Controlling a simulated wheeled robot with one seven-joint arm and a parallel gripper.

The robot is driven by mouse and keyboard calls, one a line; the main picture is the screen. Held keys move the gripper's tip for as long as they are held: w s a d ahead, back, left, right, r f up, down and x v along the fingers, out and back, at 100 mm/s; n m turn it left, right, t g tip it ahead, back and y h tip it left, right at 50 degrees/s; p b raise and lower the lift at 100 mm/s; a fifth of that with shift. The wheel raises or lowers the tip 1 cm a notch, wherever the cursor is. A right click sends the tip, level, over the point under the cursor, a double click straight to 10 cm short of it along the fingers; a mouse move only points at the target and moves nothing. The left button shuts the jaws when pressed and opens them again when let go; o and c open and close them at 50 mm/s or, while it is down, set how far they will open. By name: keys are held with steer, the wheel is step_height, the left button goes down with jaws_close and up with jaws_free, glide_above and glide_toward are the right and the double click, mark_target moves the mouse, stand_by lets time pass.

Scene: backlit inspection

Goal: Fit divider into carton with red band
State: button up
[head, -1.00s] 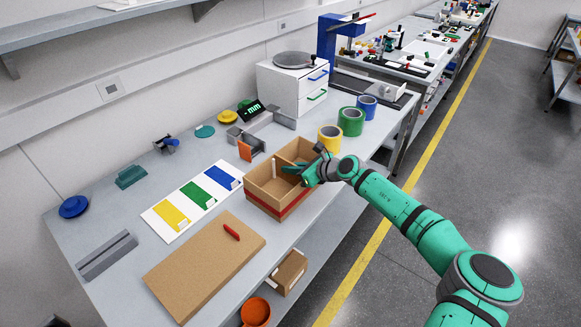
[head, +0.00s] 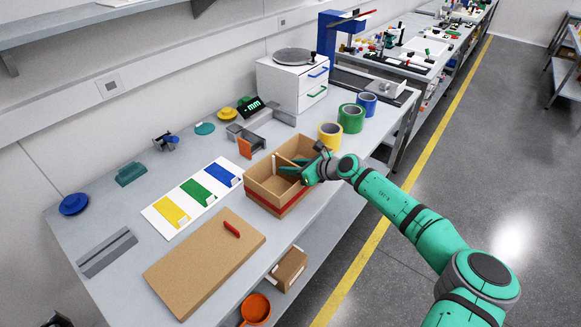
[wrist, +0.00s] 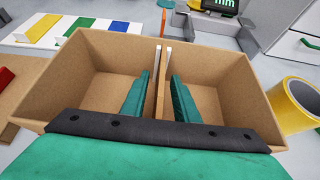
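The open carton (head: 278,207) with a red band round its lower outside stands near the table's front edge. In the wrist view its brown walls (wrist: 70,88) surround the divider (wrist: 160,88), a thin upright brown panel seen nearly edge-on across the middle. The divider stands inside the carton, its far end between two white strips on the far wall. My gripper (wrist: 159,100) reaches down into the carton, one green finger on each side of the divider. Gaps show between fingers and panel, so it is open. The divider's lower edge and near end are hidden.
Yellow (head: 330,134), green (head: 351,118) and blue tape rolls stand right of the carton. An orange-fronted grey holder (head: 246,148) is behind it. A colour-patch sheet (head: 157,215) and a brown board (head: 190,275) with a red object lie to the left.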

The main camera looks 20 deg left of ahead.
steer(key=v, duration=1)
steer(key=shift+d+r, duration=0.2)
steer(key=shift+d, duration=0.15)
